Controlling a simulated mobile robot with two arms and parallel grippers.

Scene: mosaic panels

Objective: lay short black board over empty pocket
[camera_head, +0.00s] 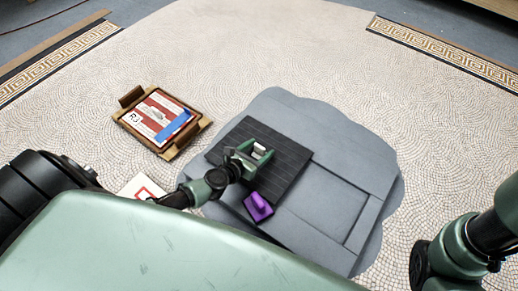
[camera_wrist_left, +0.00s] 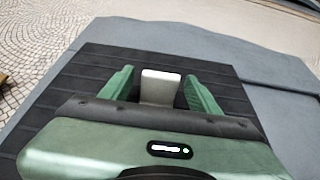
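The black board (camera_head: 285,168) is dark and grooved, and lies flat on the grey slab (camera_head: 300,108). A pale metal handle (camera_wrist_left: 160,87) stands up from it. My left gripper (camera_head: 257,151) is low over the board, its green fingers on either side of the handle. In the left wrist view, gaps show between the fingers (camera_wrist_left: 160,92) and the handle, so it is open around it. An empty-looking shallow rectangular pocket (camera_head: 325,200) lies to the right of the board. My right arm shows at the lower right; its gripper is out of frame.
A purple block (camera_head: 258,206) on a dark base sits at the board's near edge, close to my left arm. A wooden tray (camera_head: 196,130) with a striped sheet and blue piece stands at left. Patterned floor surrounds the slab.

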